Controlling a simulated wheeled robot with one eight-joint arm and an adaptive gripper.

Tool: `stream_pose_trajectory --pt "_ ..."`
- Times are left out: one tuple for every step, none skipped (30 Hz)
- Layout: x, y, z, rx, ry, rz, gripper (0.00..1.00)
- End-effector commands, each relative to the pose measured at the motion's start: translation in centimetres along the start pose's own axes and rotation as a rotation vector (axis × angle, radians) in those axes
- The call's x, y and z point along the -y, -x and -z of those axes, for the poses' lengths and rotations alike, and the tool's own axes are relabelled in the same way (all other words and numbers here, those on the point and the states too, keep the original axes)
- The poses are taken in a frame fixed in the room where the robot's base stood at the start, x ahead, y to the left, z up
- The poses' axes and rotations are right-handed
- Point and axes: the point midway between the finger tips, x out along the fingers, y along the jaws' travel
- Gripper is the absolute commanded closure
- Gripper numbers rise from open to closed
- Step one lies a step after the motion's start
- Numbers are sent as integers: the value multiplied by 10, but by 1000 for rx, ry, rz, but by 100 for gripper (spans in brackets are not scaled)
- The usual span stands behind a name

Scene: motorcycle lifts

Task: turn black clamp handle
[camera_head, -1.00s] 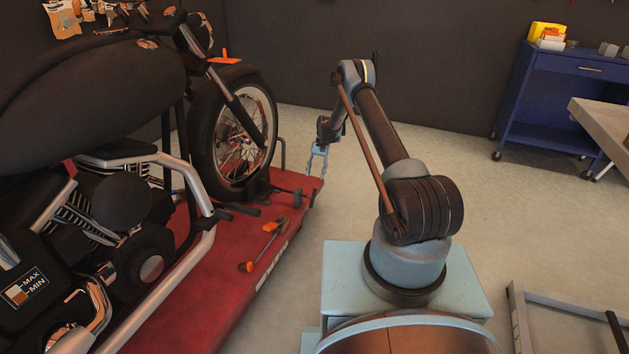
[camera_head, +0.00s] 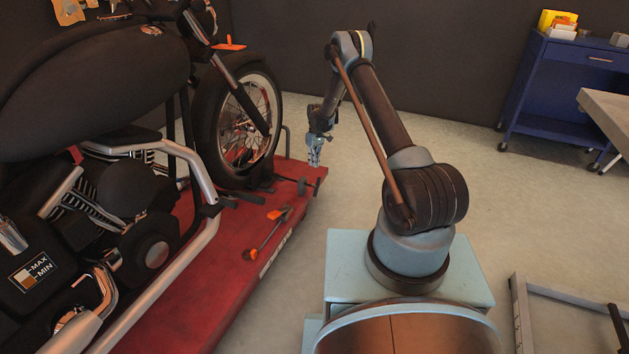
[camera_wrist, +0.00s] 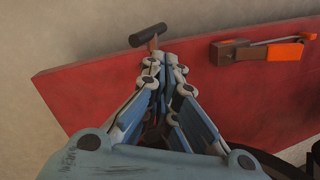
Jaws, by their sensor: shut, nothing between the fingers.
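The black clamp handle (camera_wrist: 148,35) is a short dark T-bar on a thin stem, sticking out past the edge of the red lift platform (camera_wrist: 85,88) in the wrist view. In the head view the handle (camera_head: 316,187) is at the platform's right edge, near the motorcycle's front wheel. My gripper (camera_wrist: 164,62) is shut and empty, with its fingertips together just below the handle's stem in the wrist picture. I cannot tell whether they touch it. In the head view my gripper (camera_head: 315,164) hangs over the platform's far end, just above the handle.
The motorcycle's front wheel (camera_head: 240,130) stands on the platform left of my gripper. An orange-handled tool (camera_wrist: 265,50) lies on the platform; it also shows in the head view (camera_head: 265,236). A blue cart (camera_head: 565,105) stands at the back right.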

Motion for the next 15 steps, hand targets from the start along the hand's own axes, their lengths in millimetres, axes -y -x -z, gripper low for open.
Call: stream_pose_trajectory --pt "6 1 -1 1 90 -20 100" --pt "8 1 -1 2 151 -32 100" --pt "12 2 -2 6 231 -48 100" --pt "15 3 -3 10 292 -61 100" --pt "18 4 -4 13 353 -72 100" --pt "21 4 -4 18 433 -89 100" --pt "24 5 -5 24 494 -101 100" --pt "27 6 -6 30 555 -111 100" --pt "31 7 -7 39 635 -127 100" --pt "33 8 -8 46 696 -139 100" --pt "36 8 -9 53 757 -150 100" --pt "39 10 -10 66 837 -165 100" --pt "42 11 -11 76 899 -175 100" --pt "45 12 -12 86 960 -185 100" --pt "48 13 -14 101 1040 -200 100"
